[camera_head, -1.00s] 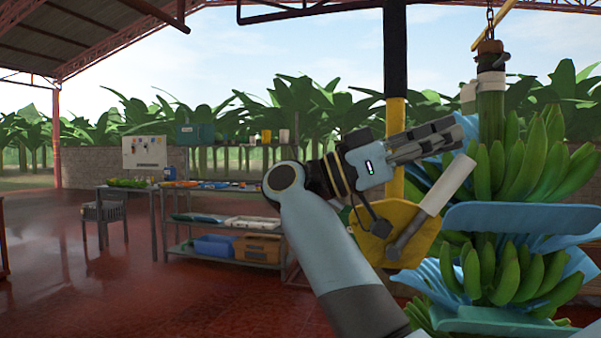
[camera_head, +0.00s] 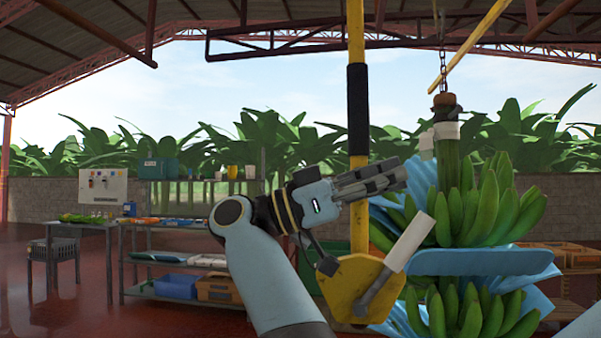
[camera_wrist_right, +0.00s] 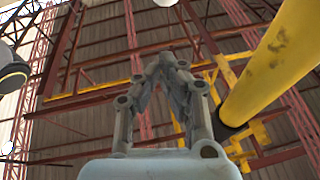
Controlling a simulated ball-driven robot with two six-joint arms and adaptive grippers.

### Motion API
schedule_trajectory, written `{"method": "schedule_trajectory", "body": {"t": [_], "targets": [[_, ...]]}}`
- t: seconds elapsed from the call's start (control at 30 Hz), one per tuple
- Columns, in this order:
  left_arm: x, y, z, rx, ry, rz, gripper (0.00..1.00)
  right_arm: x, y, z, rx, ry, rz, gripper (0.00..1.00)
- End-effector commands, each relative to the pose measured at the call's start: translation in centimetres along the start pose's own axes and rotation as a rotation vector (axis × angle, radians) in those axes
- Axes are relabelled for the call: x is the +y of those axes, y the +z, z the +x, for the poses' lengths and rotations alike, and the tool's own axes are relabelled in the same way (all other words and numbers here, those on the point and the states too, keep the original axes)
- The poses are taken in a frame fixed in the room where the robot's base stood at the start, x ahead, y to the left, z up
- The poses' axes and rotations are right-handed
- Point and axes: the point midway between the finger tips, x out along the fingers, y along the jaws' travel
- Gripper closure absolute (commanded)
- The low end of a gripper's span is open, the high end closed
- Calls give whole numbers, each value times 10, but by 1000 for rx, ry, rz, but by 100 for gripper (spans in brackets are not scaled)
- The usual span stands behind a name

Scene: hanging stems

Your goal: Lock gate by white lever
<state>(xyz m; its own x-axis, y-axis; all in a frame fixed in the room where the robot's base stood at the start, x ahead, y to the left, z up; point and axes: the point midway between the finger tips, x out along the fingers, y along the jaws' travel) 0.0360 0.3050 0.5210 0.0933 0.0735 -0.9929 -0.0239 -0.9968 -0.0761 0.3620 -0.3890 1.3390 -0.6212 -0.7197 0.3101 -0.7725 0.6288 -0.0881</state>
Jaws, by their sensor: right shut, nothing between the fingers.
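The white lever (camera_head: 408,243) is a pale handle on a grey arm. It slants up to the right from a yellow plate (camera_head: 348,285) on the yellow and black post (camera_head: 357,190). My right gripper (camera_head: 402,173) is shut and empty, pointing right across the post in the head view. It appears above the lever's white end, with a visible gap between them. The right wrist view shows its closed fingers (camera_wrist_right: 168,62) beside a thick yellow bar (camera_wrist_right: 275,65). The lever does not show there. My left gripper is not in view.
A banana bunch (camera_head: 467,213) with blue sheets (camera_head: 480,262) hangs from a chain (camera_head: 441,45) just right of the lever. A shelf rack with bins (camera_head: 176,287) stands at the left back. Open red floor (camera_head: 75,300) lies at left.

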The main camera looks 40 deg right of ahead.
Motion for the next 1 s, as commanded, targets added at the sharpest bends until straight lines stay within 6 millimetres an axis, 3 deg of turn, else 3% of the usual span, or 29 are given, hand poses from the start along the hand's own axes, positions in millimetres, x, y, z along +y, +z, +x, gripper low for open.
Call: {"method": "schedule_trajectory", "body": {"t": [0.2,0.4,0.6,1.0], "targets": [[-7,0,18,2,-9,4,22,-2,-14,-52,-2,-3,0,100],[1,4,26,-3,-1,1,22,-3,-26,-82,-1,-1,-1,100],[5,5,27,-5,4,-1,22,-4,-31,-94,1,0,0,100],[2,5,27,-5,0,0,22,-4,-31,-94,0,1,0,100]]}}
